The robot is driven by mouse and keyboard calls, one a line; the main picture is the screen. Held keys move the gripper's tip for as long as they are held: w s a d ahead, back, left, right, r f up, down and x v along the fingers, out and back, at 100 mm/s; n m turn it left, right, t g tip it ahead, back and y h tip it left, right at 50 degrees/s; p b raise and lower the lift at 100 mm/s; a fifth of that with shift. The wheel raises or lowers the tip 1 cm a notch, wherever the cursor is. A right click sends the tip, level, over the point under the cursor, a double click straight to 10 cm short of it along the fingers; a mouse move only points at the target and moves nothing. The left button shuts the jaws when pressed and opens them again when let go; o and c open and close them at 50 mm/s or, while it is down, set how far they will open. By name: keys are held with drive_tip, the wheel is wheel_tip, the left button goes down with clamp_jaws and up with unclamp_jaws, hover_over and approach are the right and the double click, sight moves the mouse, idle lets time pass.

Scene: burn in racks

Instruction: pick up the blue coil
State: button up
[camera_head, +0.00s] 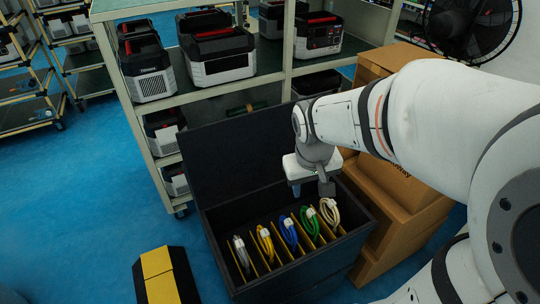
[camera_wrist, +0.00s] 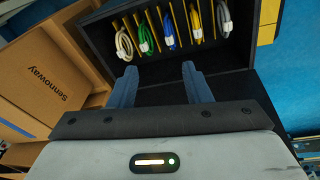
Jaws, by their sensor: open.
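The blue coil (camera_head: 288,231) stands upright in a slot of the black box (camera_head: 331,270), between a yellow coil (camera_head: 265,241) on its left and a green coil (camera_head: 309,223) on its right. In the wrist view the blue coil (camera_wrist: 168,28) sits in the middle slot, beyond my fingertips. My gripper (camera_head: 311,187) hangs above the far right part of the box. In the wrist view my gripper (camera_wrist: 158,72) has its two fingers wide apart with nothing between them, and it is apart from every coil.
Yellow dividers separate the coils; a white coil (camera_head: 241,254) and a beige coil (camera_head: 329,212) fill the end slots. The box's lid (camera_head: 232,150) stands raised behind. Cardboard boxes (camera_head: 390,205) stand right, a shelf (camera_head: 180,95) behind. A black and yellow case (camera_head: 160,275) lies in front left.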

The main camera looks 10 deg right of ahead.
drive_tip(key=n+b, duration=0.1)
drive_tip(key=b, duration=0.6)
hover_over(287, 221)
drive_tip(key=s, duration=0.6)
wheel_tip(287, 221, down, 16)
drive_tip(key=shift+n+g+h, duration=0.6)
drive_tip(key=shift+n, duration=0.2)
drive_tip(key=w+f+b, duration=0.1)
drive_tip(key=f, duration=0.3)
drive_tip(key=w+f+b, duration=0.2)
drive_tip(key=f, duration=0.3)
drive_tip(key=w+f+b, duration=0.1)
drive_tip(key=w+f, duration=0.1)
drive_tip(key=f, duration=0.2)
drive_tip(key=shift+w+a+f+b, duration=0.1)
drive_tip(key=shift+a+f+b, duration=0.1)
drive_tip(key=shift+f+b, duration=0.2)
drive_tip(key=f, duration=0.1)
drive_tip(key=f+b, duration=0.1)
drive_tip(key=f, duration=0.1)
drive_tip(key=w+f, duration=0.1)
drive_tip(key=f, duration=0.1)
drive_tip(key=shift+d+f+b, duration=0.25)
drive_tip(key=shift+d+b, duration=0.15)
drive_tip(key=shift+c, duration=0.3)
clamp_jaws()
